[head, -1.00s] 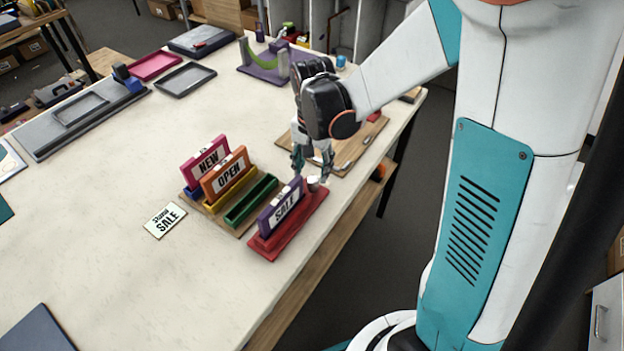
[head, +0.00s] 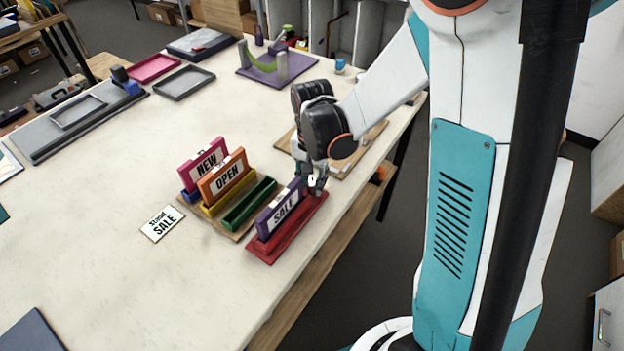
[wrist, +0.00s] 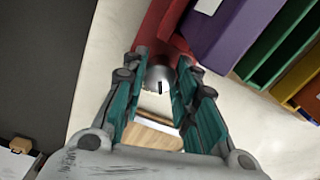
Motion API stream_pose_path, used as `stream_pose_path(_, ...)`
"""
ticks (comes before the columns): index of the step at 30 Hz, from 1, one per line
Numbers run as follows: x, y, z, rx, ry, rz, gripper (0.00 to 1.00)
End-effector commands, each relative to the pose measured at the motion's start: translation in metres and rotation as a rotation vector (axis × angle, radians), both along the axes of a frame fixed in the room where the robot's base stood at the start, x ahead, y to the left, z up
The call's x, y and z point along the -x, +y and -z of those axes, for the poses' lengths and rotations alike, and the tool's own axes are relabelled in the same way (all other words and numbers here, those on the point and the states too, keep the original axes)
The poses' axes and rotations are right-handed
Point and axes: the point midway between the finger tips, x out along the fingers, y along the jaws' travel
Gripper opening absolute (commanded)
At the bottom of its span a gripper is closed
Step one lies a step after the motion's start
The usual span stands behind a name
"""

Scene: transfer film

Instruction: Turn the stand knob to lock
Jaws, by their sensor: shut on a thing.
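The red stand (head: 287,233) lies near the table's right edge and holds a purple sign (head: 279,212) reading SALE upright. Its silver knob (wrist: 160,76), at the stand's far end, carries a short dark mark. My gripper (head: 313,182) is down at that end, with its fingers on either side of the knob. In the wrist view my teal-padded fingers (wrist: 157,95) are shut on the knob, one at each side. The red base (wrist: 165,35) and purple sign (wrist: 220,30) run away from it at the top. The fingers hide part of the knob in the head view.
Left of the stand, a wooden board bears a green slotted holder (head: 250,203), a yellow holder with an orange OPEN sign (head: 223,175) and a pink NEW sign (head: 203,158). A SALE card (head: 162,223) lies flat. A wooden board (head: 372,138) lies beyond my gripper. The table's front left is largely clear.

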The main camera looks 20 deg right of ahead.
Motion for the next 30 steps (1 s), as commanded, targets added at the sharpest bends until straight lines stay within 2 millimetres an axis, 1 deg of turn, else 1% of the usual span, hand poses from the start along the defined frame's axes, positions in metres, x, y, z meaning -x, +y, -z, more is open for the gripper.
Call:
stream_pose_path(5, -0.0001, 0.0001, 0.0001, 0.0, 0.0, 0.013, 0.03)
stream_pose_path(10, -0.0001, 0.0001, 0.0005, 0.0, 0.0, 0.071, 0.03)
stream_pose_path(24, -0.0003, 0.0003, 0.0003, 0.0, 0.0, 0.38, 0.03)
stream_pose_path(30, -0.0004, 0.0003, 0.0001, 0.0, 0.0, 0.473, 0.03)
